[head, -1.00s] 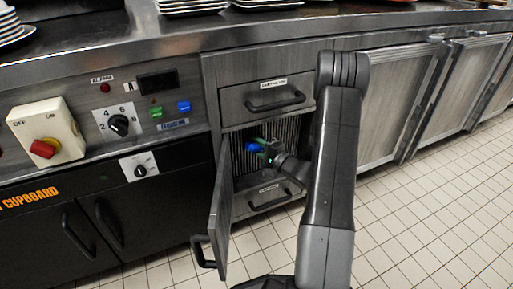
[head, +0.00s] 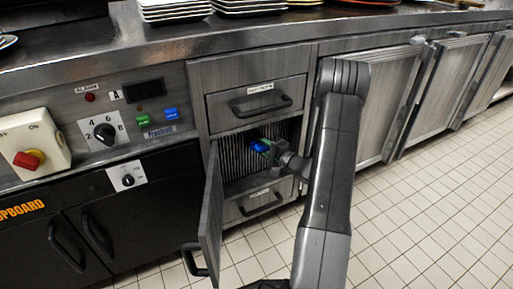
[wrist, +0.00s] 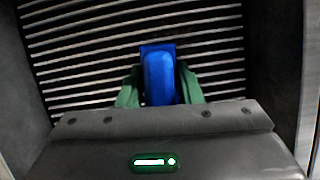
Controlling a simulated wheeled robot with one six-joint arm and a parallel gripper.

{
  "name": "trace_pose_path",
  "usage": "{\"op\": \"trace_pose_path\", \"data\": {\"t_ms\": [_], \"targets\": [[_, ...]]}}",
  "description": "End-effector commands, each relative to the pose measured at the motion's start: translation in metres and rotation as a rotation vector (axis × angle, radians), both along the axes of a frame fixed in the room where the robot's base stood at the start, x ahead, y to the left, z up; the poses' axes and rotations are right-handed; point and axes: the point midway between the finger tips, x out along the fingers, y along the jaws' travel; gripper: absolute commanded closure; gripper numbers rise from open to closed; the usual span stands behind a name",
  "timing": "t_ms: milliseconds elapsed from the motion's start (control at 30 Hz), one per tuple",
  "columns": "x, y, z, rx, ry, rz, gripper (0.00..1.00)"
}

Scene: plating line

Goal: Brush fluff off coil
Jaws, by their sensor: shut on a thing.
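The coil (wrist: 80,50) fills the back of the wrist view as a row of pale fins, and it also shows in the head view (head: 238,160) inside an open compartment. My gripper (wrist: 160,95) is shut on a blue brush (wrist: 158,72), with a green finger on each side of it. In the head view my gripper (head: 268,148) reaches into the compartment, and the blue brush (head: 258,147) is in front of the fins. I cannot tell whether the brush touches the fins. The bristles are hidden and no fluff can be made out.
An open door (head: 211,215) hangs at the compartment's left. Drawers with handles lie above (head: 262,105) and below (head: 263,203). A control panel (head: 130,105) is at the left. Stacked plates (head: 255,4) stand on the steel counter (head: 130,45). Tiled floor (head: 420,200) is free at the right.

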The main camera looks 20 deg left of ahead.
Motion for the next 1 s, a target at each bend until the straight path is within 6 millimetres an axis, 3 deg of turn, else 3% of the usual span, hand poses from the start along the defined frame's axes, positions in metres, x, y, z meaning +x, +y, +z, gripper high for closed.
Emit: {"op": "trace_pose_path", "data": {"t_ms": [1000], "targets": [[0.048,-0.039,0.001,0.001,-0.001,-0.002,0.86]]}}
